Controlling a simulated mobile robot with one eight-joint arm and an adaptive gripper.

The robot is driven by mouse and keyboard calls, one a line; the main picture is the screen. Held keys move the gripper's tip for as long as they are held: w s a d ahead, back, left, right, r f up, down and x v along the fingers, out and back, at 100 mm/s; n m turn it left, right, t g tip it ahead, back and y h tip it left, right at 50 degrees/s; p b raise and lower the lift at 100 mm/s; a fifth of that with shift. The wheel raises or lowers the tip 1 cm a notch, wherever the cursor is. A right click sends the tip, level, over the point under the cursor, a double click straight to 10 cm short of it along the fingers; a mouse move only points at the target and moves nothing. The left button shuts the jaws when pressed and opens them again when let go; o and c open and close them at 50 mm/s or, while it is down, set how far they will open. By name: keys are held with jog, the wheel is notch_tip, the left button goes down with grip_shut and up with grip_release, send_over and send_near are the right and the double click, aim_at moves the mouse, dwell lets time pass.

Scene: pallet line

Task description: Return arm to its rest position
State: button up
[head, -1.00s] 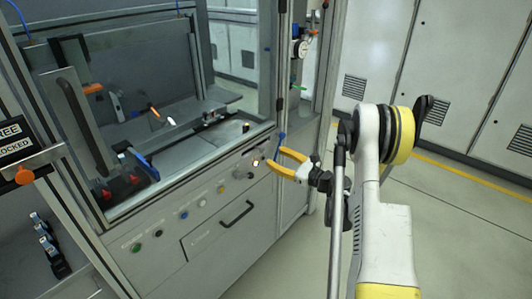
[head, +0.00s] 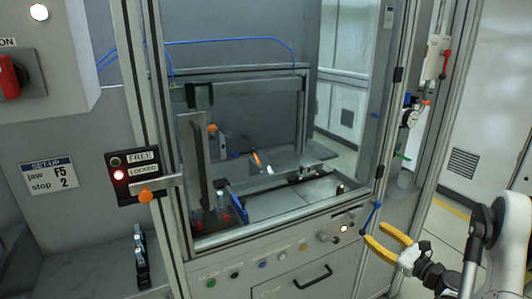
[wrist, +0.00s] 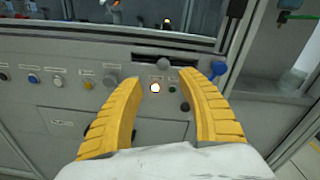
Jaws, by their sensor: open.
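My gripper (head: 374,233) has two yellow fingers and is at the lower right of the head view, in front of the machine's control panel (head: 290,262). Its fingers are spread and nothing is between them. In the wrist view my gripper (wrist: 160,80) faces the panel, with a lit white button (wrist: 155,88) showing between the fingers. A blue lever (head: 372,215) stands close to the fingertips in the head view; I cannot tell whether they touch. My arm (head: 480,250) reaches in from the right edge.
The machine's window frame (head: 395,90) rises behind the gripper. A FREE/LOCKED box (head: 133,172) has its red lamp lit beside LOCKED. An orange-knobbed latch (head: 146,196) and a dark handle (head: 195,160) stick out at left. Open floor (head: 440,225) lies at right.

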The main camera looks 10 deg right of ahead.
jog(key=s+a+r+n+g, duration=0.2)
jog(key=a+r+n, duration=0.25)
jog(key=a, duration=0.25)
jog(key=s+a+r+n+g+h, duration=0.1)
jog(key=s+a+r+n+g, duration=0.2)
jog(key=a+n, duration=0.3)
jog(key=s+a+r+n+g, duration=0.2)
jog(key=a+r+n, duration=0.15)
jog(key=a, duration=0.45)
jog(key=s+a+n+g+h, duration=0.1)
jog(key=s+a+n+h, duration=0.1)
jog(key=s+n, duration=0.5)
jog(key=s+a+n+g+h, duration=0.1)
jog(key=s+n, duration=0.6)
jog(key=s, duration=0.7)
jog(key=shift+a+r+h, duration=0.15)
jog(key=shift+a+h, duration=0.4)
jog(key=shift+h, duration=0.65)
